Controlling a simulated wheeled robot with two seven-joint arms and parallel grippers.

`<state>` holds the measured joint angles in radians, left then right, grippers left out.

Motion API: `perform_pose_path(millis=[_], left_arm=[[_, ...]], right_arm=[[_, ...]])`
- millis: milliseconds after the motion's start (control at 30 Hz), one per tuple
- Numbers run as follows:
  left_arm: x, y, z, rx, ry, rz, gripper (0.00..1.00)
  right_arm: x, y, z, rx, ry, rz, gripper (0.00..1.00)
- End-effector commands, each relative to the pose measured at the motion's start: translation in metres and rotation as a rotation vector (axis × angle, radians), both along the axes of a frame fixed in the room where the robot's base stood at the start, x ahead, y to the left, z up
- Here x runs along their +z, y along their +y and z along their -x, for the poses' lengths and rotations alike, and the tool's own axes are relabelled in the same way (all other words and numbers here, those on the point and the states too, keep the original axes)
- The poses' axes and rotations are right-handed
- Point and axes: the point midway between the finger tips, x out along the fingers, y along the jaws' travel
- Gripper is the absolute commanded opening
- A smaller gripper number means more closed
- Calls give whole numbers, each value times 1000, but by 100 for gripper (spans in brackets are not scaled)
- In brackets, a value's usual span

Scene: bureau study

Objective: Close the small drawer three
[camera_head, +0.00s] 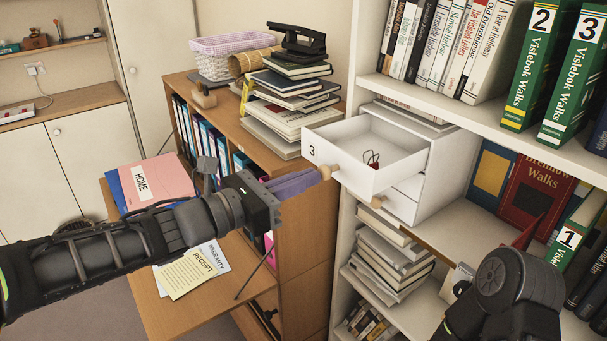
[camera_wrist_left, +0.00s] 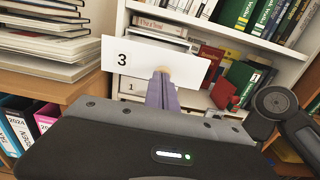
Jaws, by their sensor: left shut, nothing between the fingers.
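The small drawer three (camera_head: 330,160) is a white drawer marked "3", pulled far out of the white drawer unit (camera_head: 450,170) on the shelf. A small red and black item (camera_head: 372,160) lies inside it. My left gripper (camera_head: 318,176) has its purple fingers shut and empty, with the tips at the drawer's wooden knob. In the left wrist view the shut fingers (camera_wrist_left: 162,78) point at the front of drawer three (camera_wrist_left: 130,60), overlapping the knob. Whether they touch it I cannot tell. My right arm shows at the bottom right, but its gripper does not.
Stacked books (camera_head: 390,260) lie on the shelf under the unit. A book pile (camera_head: 290,100) stands on the wooden cabinet to the left.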

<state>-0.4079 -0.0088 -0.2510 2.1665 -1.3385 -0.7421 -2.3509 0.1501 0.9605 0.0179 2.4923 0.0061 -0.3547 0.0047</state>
Motion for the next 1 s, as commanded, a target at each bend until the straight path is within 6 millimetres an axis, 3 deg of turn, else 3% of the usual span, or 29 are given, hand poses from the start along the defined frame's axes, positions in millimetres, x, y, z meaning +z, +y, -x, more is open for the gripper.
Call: perform_pose_path(millis=[367,567,767,1000], left_arm=[[-1,-1,-1,0,0,0,0],[-5,-11,-8,-2,-2,0,0],[-8,-36,-26,-2,-2,0,0],[-6,-79,-56,-3,-1,1,0]], right_arm=[[-2,0,0,0,0,0,100],[-14,1,-1,1,-4,-3,100],[-38,2,-4,3,-12,-9,100],[-63,2,-5,3,-15,-10,100]])
